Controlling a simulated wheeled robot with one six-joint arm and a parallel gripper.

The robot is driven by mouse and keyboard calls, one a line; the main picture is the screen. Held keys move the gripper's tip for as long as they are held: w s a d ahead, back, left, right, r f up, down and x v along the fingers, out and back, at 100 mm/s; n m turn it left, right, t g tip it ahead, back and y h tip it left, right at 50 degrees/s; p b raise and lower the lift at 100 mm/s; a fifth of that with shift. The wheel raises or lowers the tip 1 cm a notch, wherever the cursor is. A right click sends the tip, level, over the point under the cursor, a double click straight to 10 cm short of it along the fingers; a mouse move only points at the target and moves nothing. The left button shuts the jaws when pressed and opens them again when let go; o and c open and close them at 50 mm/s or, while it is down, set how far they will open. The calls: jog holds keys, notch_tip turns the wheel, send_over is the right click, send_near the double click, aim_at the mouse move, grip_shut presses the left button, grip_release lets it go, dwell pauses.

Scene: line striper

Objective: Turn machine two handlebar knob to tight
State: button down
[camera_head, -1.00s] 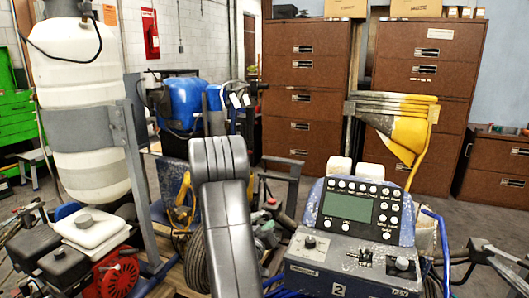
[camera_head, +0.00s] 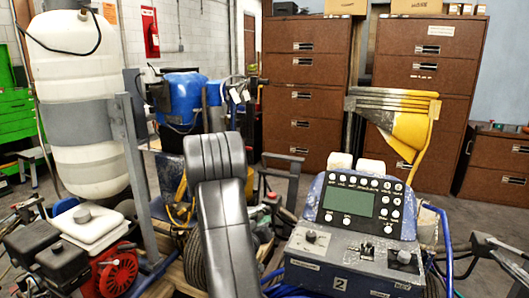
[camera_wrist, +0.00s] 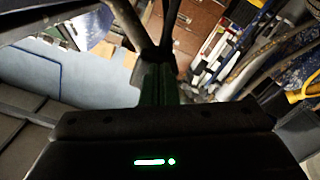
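Machine two shows in the head view as a speckled blue-and-grey control console (camera_head: 347,225) with a "2" label (camera_head: 339,283), at lower right. Its panel has a grey-green screen (camera_head: 348,201), several buttons and a black knob (camera_head: 404,257) at the right. Dark handlebar parts (camera_head: 487,243) stick out right of the console. I cannot make out which knob is the handlebar knob, or its setting.
A white tank (camera_head: 75,110) and a small engine (camera_head: 110,270) are at left. Brown cabinets (camera_head: 300,110) and a yellow hopper (camera_head: 405,130) stand behind. Grey floor shows at right.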

dwell(0.3)
jog(key=b+v, duration=0.1)
jog(key=v, duration=0.5)
jog(key=shift+f+b, duration=0.3)
jog(key=shift+b, duration=0.05)
